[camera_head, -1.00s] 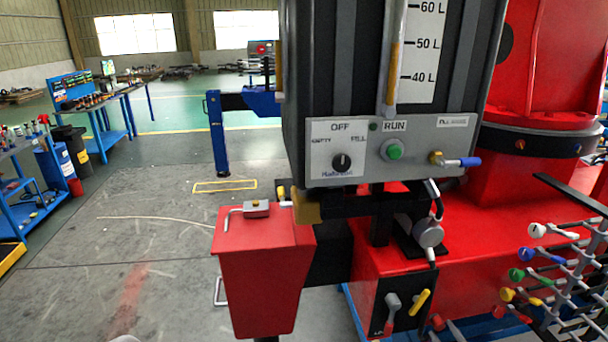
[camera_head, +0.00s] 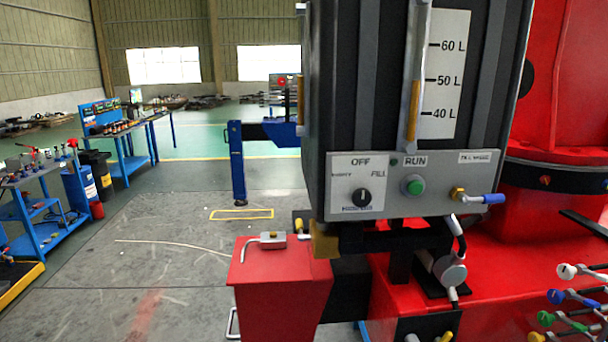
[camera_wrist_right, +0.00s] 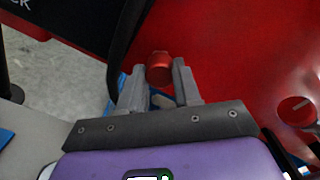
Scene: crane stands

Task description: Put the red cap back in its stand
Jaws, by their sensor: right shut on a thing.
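The red cap (camera_wrist_right: 159,68) is a small round red piece in the right wrist view. It sits between the fingertips of my right gripper (camera_wrist_right: 160,85), which is shut on it. A red surface lies behind and to the right of the cap. A round red piece with a dark recess (camera_wrist_right: 297,110) is on that surface at the right edge; I cannot tell whether it is the stand. My right gripper does not show in the head view. My left gripper is in neither view.
A grey and black control box (camera_head: 405,185) with a green button stands over red machinery. A red bin-like box (camera_head: 280,285) is below it. Coloured levers (camera_head: 570,298) are at the lower right. A dark strap or hose (camera_wrist_right: 128,45) passes close to the right gripper. Open floor is at left.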

